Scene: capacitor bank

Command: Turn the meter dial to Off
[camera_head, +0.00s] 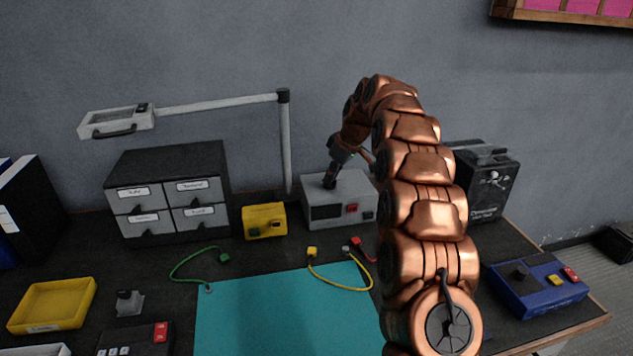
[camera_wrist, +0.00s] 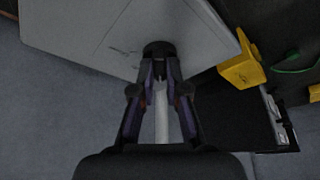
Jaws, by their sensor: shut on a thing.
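The grey meter box (camera_head: 338,208) stands at the back of the bench, with a red and a dark part on its front. Its pale top fills the upper left of the wrist view (camera_wrist: 85,30). A black round dial (camera_wrist: 158,47) sits on that top, near the edge. My gripper (camera_wrist: 160,72) is shut on the dial from above, one finger on each side. In the head view my gripper (camera_head: 330,182) points down onto the box top. Dark marks show beside the dial, too small to read; the dial's pointer is hidden.
A yellow box (camera_head: 264,221) stands just left of the meter, beside grey drawers (camera_head: 168,216). A lamp arm (camera_head: 285,145) rises behind. Coloured leads (camera_head: 340,287) lie by the teal mat (camera_head: 270,315). A blue box (camera_head: 540,291) is at right.

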